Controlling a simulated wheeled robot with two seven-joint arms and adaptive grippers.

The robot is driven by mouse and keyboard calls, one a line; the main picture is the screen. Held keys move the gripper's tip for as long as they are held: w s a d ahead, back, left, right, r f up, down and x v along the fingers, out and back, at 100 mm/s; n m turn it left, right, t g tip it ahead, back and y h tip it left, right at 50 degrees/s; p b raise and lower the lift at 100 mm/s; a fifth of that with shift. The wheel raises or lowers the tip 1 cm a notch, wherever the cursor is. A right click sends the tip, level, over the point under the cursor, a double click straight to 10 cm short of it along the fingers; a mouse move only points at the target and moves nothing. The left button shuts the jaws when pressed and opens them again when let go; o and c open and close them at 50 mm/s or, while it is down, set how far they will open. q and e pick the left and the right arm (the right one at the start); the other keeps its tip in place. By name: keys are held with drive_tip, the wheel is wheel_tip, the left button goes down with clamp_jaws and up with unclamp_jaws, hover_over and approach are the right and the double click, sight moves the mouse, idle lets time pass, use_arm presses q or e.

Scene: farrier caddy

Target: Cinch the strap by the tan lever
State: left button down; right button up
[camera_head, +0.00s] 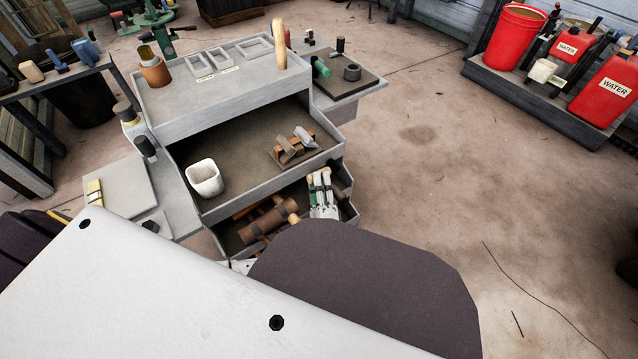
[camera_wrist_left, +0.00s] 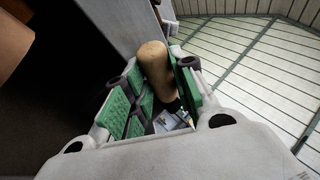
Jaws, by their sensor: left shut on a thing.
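My left gripper (camera_head: 324,182) reaches into the right end of the open lower drawer of the grey caddy. Its green-padded fingers are closed around the tan lever (camera_head: 326,171). In the left wrist view, the lever's rounded tan end (camera_wrist_left: 153,58) stands up between the pads of the gripper (camera_wrist_left: 155,85). A brown roll (camera_head: 262,226) with dark bands around it lies in the lower drawer (camera_head: 229,240), left of the gripper. I cannot make out clearly which band is the strap or how tight it is.
The middle drawer (camera_head: 225,150) above holds a white cup (camera_head: 205,178) and a wooden block with metal pieces (camera_head: 293,147). Its front edge is close to my gripper. A side shelf (camera_head: 345,83) stands at the right.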

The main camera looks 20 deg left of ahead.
use_arm(q)
drive_tip(key=shift+a, duration=0.1)
idle(0.4)
drive_tip(key=c, duration=1.5)
unclamp_jaws()
drive_tip(key=shift+o, duration=0.2)
drive_tip(key=shift+r, duration=5.05)
drive_tip(key=shift+s, duration=0.1)
